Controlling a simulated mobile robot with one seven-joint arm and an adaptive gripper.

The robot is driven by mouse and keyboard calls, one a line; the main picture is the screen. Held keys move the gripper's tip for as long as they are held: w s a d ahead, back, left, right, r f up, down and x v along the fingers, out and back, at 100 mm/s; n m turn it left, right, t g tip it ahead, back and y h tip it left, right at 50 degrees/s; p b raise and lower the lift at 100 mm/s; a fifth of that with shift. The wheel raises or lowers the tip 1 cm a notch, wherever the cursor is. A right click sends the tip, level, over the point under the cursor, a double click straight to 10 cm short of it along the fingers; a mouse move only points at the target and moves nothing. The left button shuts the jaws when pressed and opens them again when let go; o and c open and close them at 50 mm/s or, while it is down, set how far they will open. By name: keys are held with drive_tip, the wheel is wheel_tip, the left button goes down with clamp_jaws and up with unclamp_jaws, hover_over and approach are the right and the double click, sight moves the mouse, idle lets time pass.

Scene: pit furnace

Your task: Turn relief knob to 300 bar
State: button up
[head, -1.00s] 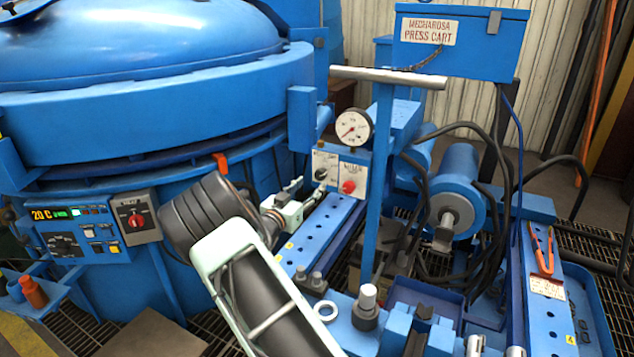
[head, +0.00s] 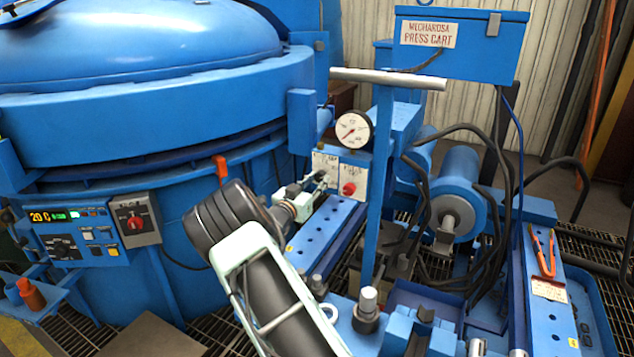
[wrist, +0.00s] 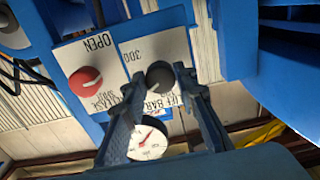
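The relief knob (wrist: 160,75) is black and round, on a white plate marked "300" and partly legible "...ief bar", upside down in the wrist view. My gripper (wrist: 159,79) is open, with one finger on each side of the knob; I see small gaps and cannot tell if either finger touches it. In the head view my gripper (head: 318,184) reaches the white panel and covers the knob. The pressure gauge (head: 353,130) stands above the panel, with a red needle; it also shows in the wrist view (wrist: 147,139).
A red release knob (head: 349,189), marked "open" and "shut", sits right beside the relief plate; it also shows in the wrist view (wrist: 85,81). The blue post (head: 381,190) of the press cart stands close to the right. The large blue furnace (head: 150,110) fills the left.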

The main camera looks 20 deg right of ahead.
drive_tip(key=shift+c, duration=1.2)
drive_tip(key=shift+f+m+b, duration=0.1)
drive_tip(key=shift+m+b, duration=0.2)
drive_tip(key=shift+b, duration=0.1)
drive_tip(key=shift+f+m+b, duration=0.1)
drive_tip(key=shift+m+b, duration=0.5)
drive_tip(key=shift+b, duration=0.1)
drive_tip(key=m+b, duration=0.7)
drive_tip(key=shift+m+b, duration=0.9)
drive_tip(key=shift+m, duration=0.6)
drive_tip(key=shift+a+r, duration=0.1)
drive_tip(key=shift+r, duration=0.1)
